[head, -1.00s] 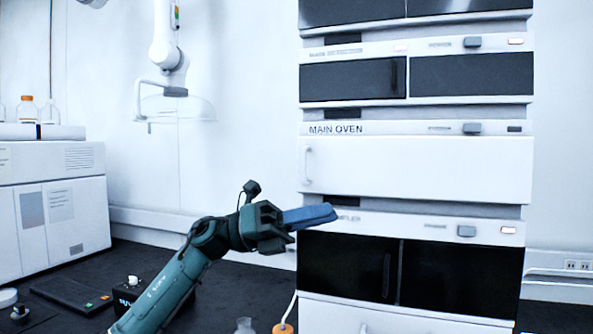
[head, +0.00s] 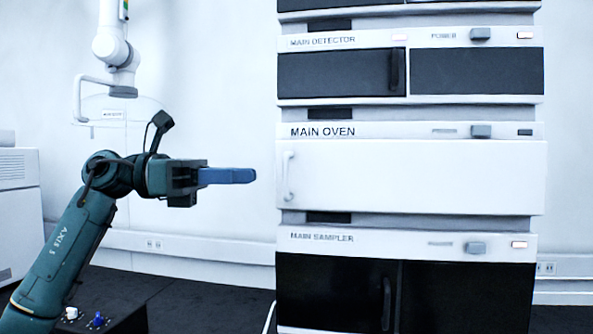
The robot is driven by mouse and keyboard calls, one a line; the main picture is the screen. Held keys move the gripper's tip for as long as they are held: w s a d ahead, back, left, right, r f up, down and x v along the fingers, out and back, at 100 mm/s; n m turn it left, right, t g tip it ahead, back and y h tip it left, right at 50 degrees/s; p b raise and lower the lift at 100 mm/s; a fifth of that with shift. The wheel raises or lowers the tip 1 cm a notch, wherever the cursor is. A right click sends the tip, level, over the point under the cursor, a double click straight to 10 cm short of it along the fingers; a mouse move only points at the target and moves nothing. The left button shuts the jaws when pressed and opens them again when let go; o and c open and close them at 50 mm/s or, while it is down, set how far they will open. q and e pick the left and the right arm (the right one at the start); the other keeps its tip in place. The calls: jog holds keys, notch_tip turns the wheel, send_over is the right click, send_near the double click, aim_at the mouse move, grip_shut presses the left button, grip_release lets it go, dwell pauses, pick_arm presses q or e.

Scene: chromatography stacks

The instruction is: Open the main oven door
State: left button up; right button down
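The main oven door (head: 415,178) is a plain white panel under the label "MAIN OVEN" in the head view. It looks closed. Its pale vertical handle (head: 289,177) is at the door's left edge. My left gripper (head: 250,176) is to the left of the handle at about the same height, pointing right, with a visible gap in the picture. Its blue fingers appear together with nothing seen between them, but whether they are fully shut is unclear from this side. My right gripper is not in view.
The main detector (head: 340,75) is above the oven and the main sampler (head: 337,290), with dark doors, is below it. A white instrument (head: 18,215) stands at the far left. A small black box with knobs (head: 110,318) sits on the dark bench.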

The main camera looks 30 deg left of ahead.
aim_at(298, 176)
pick_arm(q)
jog(key=p+x, duration=0.2)
jog(key=x, duration=0.7)
jog(key=shift+d, duration=0.1)
jog(key=shift+c, duration=0.4)
grip_shut()
